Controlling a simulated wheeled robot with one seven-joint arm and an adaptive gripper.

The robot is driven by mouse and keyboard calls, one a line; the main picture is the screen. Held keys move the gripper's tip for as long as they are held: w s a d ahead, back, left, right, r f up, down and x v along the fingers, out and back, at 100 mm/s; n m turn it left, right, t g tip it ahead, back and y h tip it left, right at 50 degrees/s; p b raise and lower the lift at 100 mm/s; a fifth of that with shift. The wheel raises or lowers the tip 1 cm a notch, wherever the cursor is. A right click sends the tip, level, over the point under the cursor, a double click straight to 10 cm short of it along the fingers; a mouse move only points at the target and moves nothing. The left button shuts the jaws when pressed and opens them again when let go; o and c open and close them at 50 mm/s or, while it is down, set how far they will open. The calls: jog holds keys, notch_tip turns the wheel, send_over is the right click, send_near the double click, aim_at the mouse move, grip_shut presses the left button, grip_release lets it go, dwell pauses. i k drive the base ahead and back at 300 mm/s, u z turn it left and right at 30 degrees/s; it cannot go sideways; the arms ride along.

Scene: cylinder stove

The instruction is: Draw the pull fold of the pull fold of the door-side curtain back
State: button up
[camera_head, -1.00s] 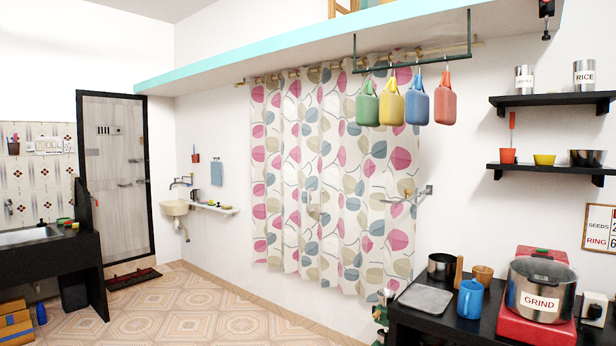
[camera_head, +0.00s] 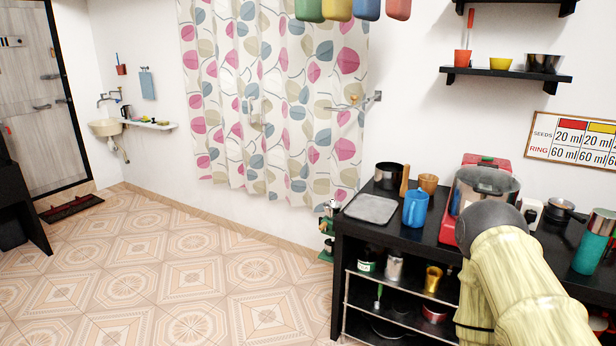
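The curtain (camera_head: 270,100) hangs closed over the wall in the middle of the view, white with pink, blue, grey and beige leaf shapes. Its left edge faces the door, and the fabric falls in soft vertical folds to just above the floor. A small pale fitting or bunch of fabric (camera_head: 258,108) shows near the middle of the curtain; I cannot tell which. My arm's pale yellow links rise at the lower right in front of the black counter. My gripper is not in view.
The black counter (camera_head: 345,245) with shelves stands right of the curtain, bearing a blue mug (camera_head: 416,208), a grey tray (camera_head: 371,208) and pots. A wall bracket (camera_head: 362,100) juts out by the curtain's right edge. The tiled floor (camera_head: 200,270) before the curtain is clear.

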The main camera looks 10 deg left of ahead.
aim_at(245, 12)
jog(key=u, duration=0.9)
jog(key=i, duration=1.5)
jog(key=u, duration=0.55)
jog(key=i, duration=1.75)
jog(key=z, duration=0.9)
jog(key=i, duration=1.2)
jog(key=z, duration=0.7)
